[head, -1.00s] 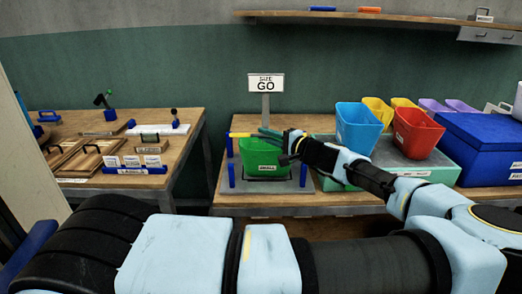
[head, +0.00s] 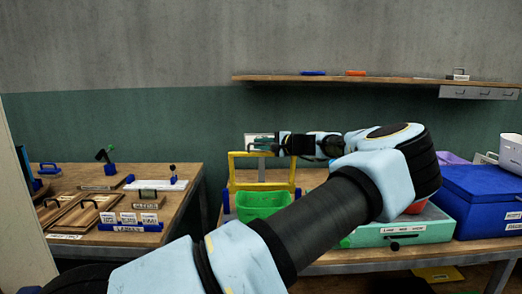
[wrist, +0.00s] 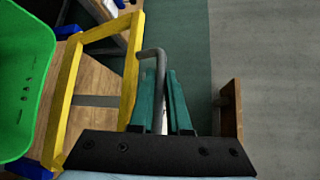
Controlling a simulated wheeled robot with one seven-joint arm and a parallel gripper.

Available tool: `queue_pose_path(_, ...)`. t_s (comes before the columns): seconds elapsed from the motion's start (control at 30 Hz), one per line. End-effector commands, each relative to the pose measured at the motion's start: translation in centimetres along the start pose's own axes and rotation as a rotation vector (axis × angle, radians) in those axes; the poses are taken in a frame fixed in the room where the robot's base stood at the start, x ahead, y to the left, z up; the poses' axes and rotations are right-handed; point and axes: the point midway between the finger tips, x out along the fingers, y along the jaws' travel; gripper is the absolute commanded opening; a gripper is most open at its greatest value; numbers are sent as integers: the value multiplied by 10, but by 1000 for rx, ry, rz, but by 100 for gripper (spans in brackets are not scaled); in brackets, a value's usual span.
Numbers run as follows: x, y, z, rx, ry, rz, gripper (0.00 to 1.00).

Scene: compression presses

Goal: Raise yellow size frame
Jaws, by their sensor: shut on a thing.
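The yellow size frame (head: 232,172) stands upright above and around the back of the green bin (head: 263,205), its lower bar at about the bin's rim. In the wrist view the yellow frame (wrist: 65,107) is beside my fingers, with the green bin (wrist: 24,75) at the left. My gripper (head: 262,143) is at the frame's top bar. In the wrist view my gripper's teal fingers (wrist: 165,100) are close together on a grey bent handle (wrist: 160,62) by the frame. The exact contact is partly hidden.
A teal box (head: 405,231) and a blue box (head: 482,200) stand on the right. A wall shelf (head: 370,79) runs above. A second table (head: 180,205) with wooden boards is at the left.

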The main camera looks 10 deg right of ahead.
Motion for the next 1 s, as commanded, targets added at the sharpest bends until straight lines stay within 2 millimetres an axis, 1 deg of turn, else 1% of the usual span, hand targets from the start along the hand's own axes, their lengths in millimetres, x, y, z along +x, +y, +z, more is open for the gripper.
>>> queue_pose_path(0.03,4,-8,-2,10,1,15,0)
queue_pose_path(0.2,11,-12,-10,49,0,50,0)
queue_pose_path(0.4,14,-12,-14,68,0,66,0)
queue_pose_path(0.77,14,-12,-14,70,0,67,0)
queue_pose_path(0.8,14,-12,-14,70,0,67,19)
queue_pose_path(1.0,14,-11,-14,70,0,68,42)
